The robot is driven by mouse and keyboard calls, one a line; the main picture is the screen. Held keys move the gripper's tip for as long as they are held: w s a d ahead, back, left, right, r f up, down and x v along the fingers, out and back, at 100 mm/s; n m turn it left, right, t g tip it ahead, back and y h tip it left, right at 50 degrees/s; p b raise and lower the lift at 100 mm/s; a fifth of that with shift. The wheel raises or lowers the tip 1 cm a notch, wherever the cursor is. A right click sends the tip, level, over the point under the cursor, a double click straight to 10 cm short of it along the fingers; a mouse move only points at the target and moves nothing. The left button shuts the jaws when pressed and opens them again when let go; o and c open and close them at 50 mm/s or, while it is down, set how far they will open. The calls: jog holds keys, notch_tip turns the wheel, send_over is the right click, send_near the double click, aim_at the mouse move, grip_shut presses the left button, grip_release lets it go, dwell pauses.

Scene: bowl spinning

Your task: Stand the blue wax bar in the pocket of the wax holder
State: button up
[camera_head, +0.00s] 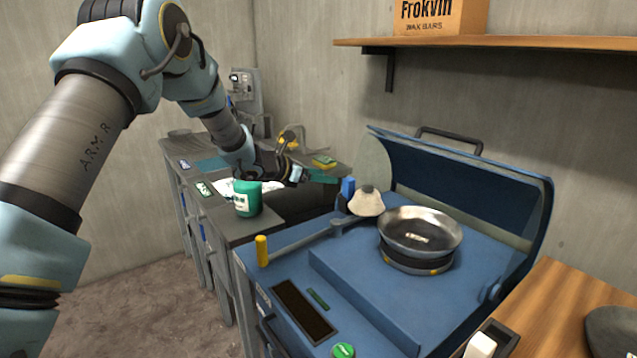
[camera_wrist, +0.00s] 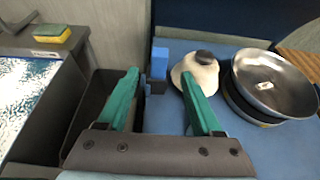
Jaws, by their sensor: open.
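A metal bowl (camera_head: 420,230) sits on the machine right of the cone (camera_head: 367,202). The blue lid (camera_head: 450,190) stands open behind. A green can (camera_head: 247,199) and a yellow sponge (camera_wrist: 52,33) are on the left benches. A wooden shelf (camera_head: 520,42) hangs above.

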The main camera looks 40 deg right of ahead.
jog(key=shift+a+r, duration=0.25)
jog(key=shift+a, duration=0.35)
jog(key=shift+w, duration=0.1)
